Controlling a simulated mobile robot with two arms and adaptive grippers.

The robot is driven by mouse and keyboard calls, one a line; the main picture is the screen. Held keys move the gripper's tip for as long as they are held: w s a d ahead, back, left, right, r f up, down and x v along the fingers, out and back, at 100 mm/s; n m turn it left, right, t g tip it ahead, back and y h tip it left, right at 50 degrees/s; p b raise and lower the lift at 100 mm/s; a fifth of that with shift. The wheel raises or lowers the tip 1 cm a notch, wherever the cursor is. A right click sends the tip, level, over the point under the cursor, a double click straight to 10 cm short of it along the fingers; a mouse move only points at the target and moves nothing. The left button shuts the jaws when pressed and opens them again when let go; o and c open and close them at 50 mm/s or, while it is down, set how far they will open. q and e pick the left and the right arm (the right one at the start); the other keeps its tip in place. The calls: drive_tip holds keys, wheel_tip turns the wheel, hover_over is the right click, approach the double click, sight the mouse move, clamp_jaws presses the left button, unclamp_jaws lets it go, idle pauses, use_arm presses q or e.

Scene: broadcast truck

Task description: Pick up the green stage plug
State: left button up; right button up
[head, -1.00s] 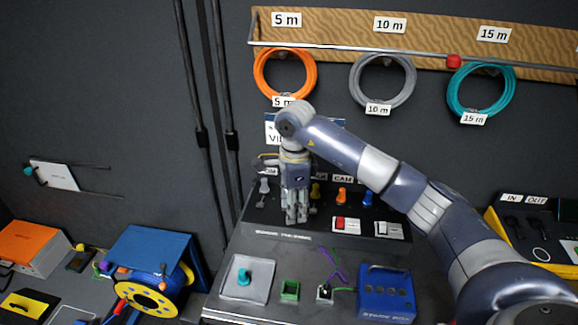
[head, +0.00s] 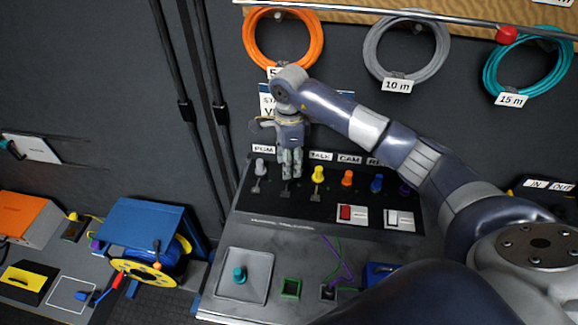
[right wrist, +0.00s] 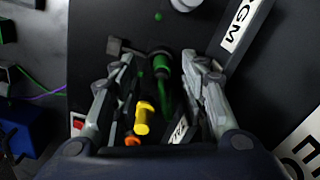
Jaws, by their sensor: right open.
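In the head view my right gripper (head: 290,174) points down over the dark plug panel (head: 300,211), between the grey plug (head: 260,166) and the yellow plug (head: 318,174). It hides the green plug there. My left gripper is not in view.
Orange (head: 347,178) and blue (head: 377,183) plugs stand farther right on the panel. In front are a grey tray with a teal plug (head: 239,275), a green square frame (head: 290,289) and a blue box (head: 378,272), partly covered by my arm. Cable coils hang behind.

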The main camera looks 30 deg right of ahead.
wheel_tip(320, 180, down, 2)
drive_tip(key=shift+f, duration=0.25)
drive_tip(key=c, duration=0.8)
clamp_jaws()
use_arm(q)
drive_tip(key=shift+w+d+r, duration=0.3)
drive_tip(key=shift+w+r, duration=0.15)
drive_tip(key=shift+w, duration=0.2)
use_arm(e)
drive_tip(key=shift+w, duration=0.1)
